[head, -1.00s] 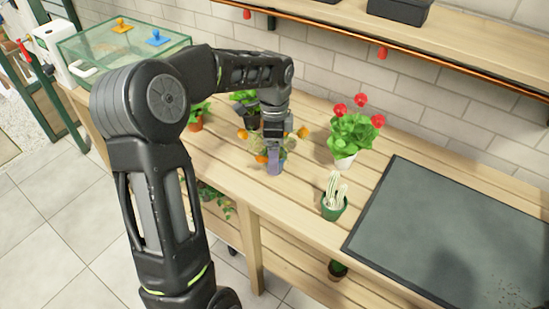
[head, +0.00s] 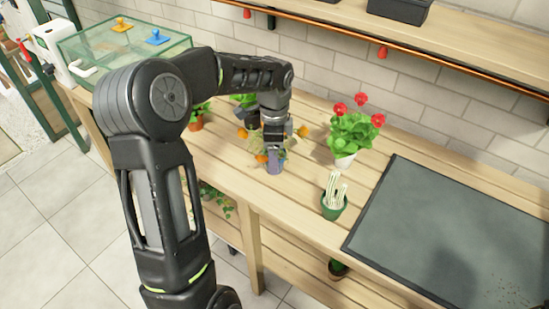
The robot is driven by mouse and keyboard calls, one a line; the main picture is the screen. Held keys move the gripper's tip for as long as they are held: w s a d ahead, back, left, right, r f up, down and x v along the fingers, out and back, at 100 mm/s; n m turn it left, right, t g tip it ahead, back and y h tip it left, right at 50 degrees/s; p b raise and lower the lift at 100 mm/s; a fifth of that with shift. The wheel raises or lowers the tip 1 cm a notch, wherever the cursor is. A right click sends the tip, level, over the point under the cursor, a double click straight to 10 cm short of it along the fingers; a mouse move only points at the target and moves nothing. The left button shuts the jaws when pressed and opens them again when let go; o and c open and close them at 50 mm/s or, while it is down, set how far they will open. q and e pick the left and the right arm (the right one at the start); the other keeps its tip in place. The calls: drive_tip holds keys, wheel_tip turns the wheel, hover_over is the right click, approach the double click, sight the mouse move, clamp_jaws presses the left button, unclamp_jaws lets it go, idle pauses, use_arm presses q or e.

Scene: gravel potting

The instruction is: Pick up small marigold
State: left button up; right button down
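The small marigold has orange flowers (head: 302,131) and a purple-grey pot (head: 274,167). It stands on the wooden bench (head: 222,160), left of the red-flowered plant. My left gripper (head: 274,150) comes down from above over the marigold, with its fingers at the plant near the top of the pot. The gripper and wrist hide much of the foliage. I cannot tell whether the fingers are closed on the pot. My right gripper is not in view.
A red-flowered plant (head: 351,135) in a white pot and a cactus (head: 334,197) in a green pot stand to the right. A dark mat (head: 455,235) covers the bench's right part. Potted greenery (head: 197,116) stands to the left. A glass case (head: 120,50) is at the far left.

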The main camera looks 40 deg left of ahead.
use_arm(q)
drive_tip(key=c, duration=1.2)
drive_tip(key=shift+o, duration=0.2)
drive_tip(key=shift+r, duration=0.1)
wheel_tip(320, 180, up, 10)
drive_tip(key=shift+f, duration=0.1)
